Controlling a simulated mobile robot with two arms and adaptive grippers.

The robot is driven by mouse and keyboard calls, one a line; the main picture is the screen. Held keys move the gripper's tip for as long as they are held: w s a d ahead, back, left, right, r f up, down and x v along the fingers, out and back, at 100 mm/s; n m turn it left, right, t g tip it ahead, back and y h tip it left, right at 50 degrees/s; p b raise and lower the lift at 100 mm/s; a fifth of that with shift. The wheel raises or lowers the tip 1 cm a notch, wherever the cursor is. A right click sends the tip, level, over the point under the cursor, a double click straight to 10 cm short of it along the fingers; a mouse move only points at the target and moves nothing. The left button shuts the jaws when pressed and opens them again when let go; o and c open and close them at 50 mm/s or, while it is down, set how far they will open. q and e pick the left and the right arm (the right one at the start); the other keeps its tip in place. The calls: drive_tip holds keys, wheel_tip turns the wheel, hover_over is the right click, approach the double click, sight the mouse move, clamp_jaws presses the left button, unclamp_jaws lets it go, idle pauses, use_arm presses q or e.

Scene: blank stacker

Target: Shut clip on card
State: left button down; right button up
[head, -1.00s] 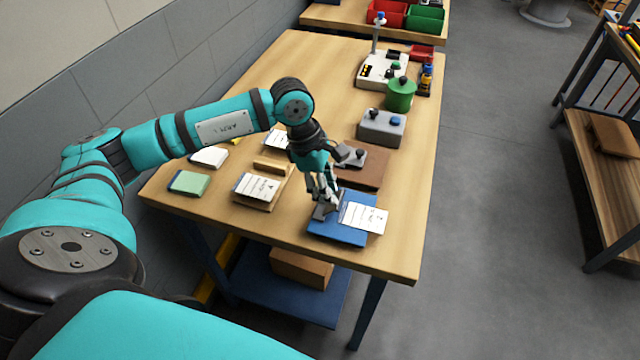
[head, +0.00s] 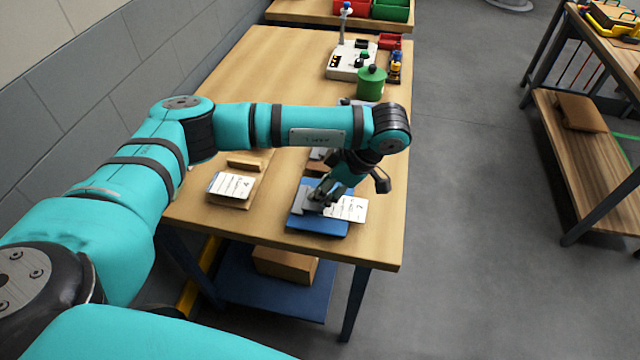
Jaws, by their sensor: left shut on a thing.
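A blue board (head: 318,226) lies near the table's front right corner. A white printed card (head: 349,208) lies on its right part. A grey metal clip (head: 307,203) sits on the board at the card's left edge. My left gripper (head: 322,194) reaches down from the upper right onto the clip and is shut on it. Its fingers hide part of the clip, so I cannot tell whether the clip's jaw presses on the card. My right gripper is out of view.
A wooden stand with a printed card (head: 231,186) lies left of the board. A green canister (head: 371,83) and a white device (head: 350,62) stand farther back. My left forearm covers the table's middle. Bare table shows right of the board.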

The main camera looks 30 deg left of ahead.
use_arm(q)
drive_tip(key=shift+d+f+y, duration=0.15)
drive_tip(key=shift+f+y, duration=0.05)
drive_tip(key=shift+y, duration=0.2)
drive_tip(key=shift+f, duration=0.1)
drive_tip(key=c, duration=1.1)
unclamp_jaws()
drive_tip(key=shift+c, duration=0.2)
drive_tip(key=shift+d+r, duration=0.1)
drive_tip(key=shift+r, duration=0.2)
drive_tip(key=v, duration=1.1)
drive_tip(key=shift+d, duration=0.2)
drive_tip(key=shift+w, duration=0.1)
